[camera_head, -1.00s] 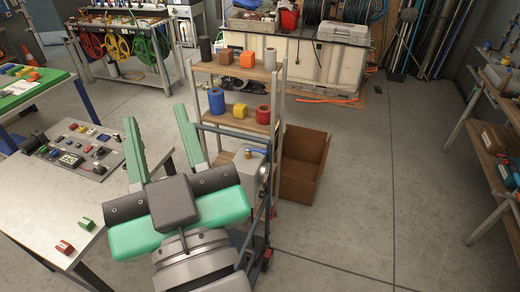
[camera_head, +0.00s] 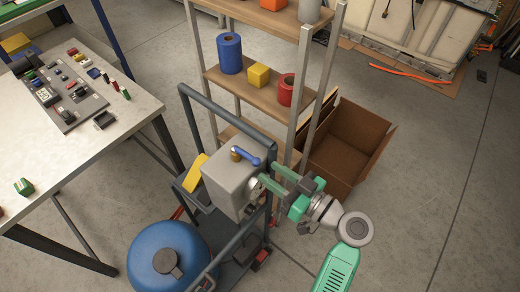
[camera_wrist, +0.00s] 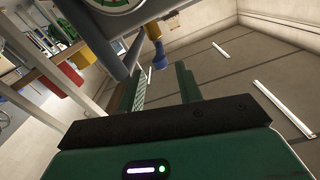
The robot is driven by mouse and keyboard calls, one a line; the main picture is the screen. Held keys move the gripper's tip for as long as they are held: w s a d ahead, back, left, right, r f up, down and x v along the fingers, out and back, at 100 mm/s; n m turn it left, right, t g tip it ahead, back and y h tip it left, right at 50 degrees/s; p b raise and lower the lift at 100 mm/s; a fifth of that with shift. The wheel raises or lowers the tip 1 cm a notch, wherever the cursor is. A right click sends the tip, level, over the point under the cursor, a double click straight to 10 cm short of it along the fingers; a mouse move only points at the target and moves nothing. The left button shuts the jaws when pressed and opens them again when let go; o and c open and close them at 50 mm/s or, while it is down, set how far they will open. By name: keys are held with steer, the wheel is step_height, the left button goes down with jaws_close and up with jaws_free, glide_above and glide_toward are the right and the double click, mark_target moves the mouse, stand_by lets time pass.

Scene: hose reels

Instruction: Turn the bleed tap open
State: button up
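The bleed tap has a blue lever (camera_head: 249,157) on a brass stem (camera_head: 237,154), on top of a grey box (camera_head: 231,184) carried by a dark tube-frame cart. In the wrist view the blue lever (camera_wrist: 160,57) lies ahead, beyond the fingers, with the brass part (camera_wrist: 152,31) above it. My gripper (camera_head: 267,172) is at the right side of the box, fingers pointing toward it. In the wrist view my gripper (camera_wrist: 162,72) is open with nothing between its fingers. It appears apart from the lever; the exact distance is hard to tell.
A round dial (camera_wrist: 100,5) shows at the wrist view's top edge. The cart's dark rail (camera_head: 235,112) and a wooden shelf (camera_head: 262,92) with rolls stand behind the box. A blue tank (camera_head: 150,262) is in front, a cardboard box (camera_head: 352,140) right.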

mark_target(251, 157)
steer(key=x, duration=0.7)
steer(key=shift+w+a+b, duration=0.15)
steer(key=shift+a+b, duration=0.05)
steer(key=shift+b, duration=0.15)
steer(key=shift+c, duration=0.4)
jaws_close()
